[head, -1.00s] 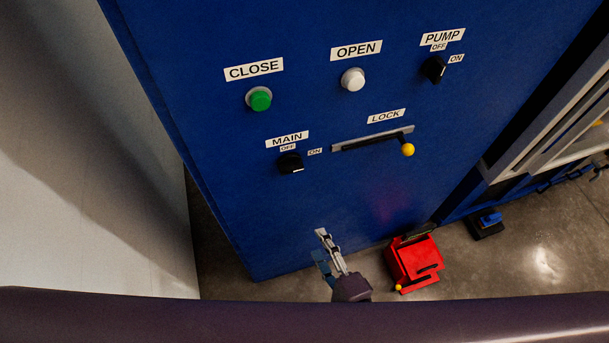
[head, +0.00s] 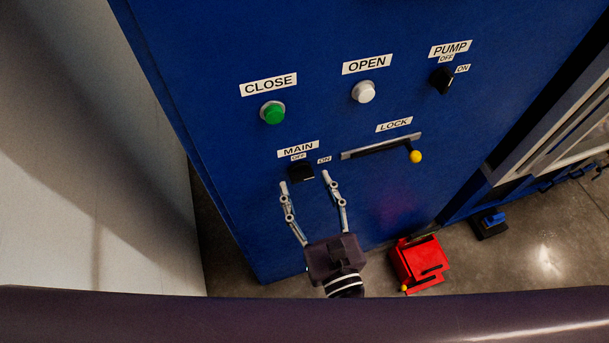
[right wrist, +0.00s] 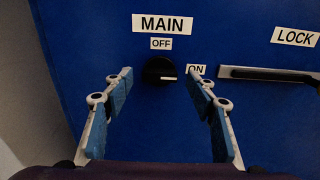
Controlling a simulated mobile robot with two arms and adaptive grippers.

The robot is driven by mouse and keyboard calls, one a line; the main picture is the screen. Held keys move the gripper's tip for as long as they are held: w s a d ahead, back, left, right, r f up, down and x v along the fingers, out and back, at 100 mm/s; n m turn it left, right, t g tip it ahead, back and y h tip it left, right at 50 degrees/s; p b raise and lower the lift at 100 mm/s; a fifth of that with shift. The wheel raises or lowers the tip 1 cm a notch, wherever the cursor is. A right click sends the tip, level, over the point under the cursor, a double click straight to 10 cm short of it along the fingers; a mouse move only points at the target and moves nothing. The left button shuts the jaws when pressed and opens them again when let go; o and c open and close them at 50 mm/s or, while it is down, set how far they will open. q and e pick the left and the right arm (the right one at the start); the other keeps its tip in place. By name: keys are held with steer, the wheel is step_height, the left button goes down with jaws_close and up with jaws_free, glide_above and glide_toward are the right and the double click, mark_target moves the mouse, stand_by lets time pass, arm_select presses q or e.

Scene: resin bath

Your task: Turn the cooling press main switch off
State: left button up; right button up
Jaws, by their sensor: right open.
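The main switch (head: 301,172) is a black rotary knob on the blue press panel (head: 330,225), under the MAIN label (head: 298,149). OFF is marked above it and ON to its right. In the right wrist view the knob (right wrist: 160,72) shows a light pointer mark on its right side, towards ON. My right gripper (head: 305,180) is open, its two fingers spread to the left and right just below the knob. In the right wrist view the fingertips (right wrist: 160,73) flank the knob with gaps on both sides, apparently not touching it. My left gripper is not in view.
The LOCK lever (head: 385,147) with a yellow ball end is right of the knob. Above are the green CLOSE button (head: 272,113), white OPEN button (head: 363,92) and PUMP knob (head: 443,80). A red box (head: 418,262) stands on the floor. A pale wall (head: 90,170) is at left.

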steer(key=shift+x, duration=0.95)
steer(key=shift+c, duration=0.4)
steer(key=c, duration=1.1)
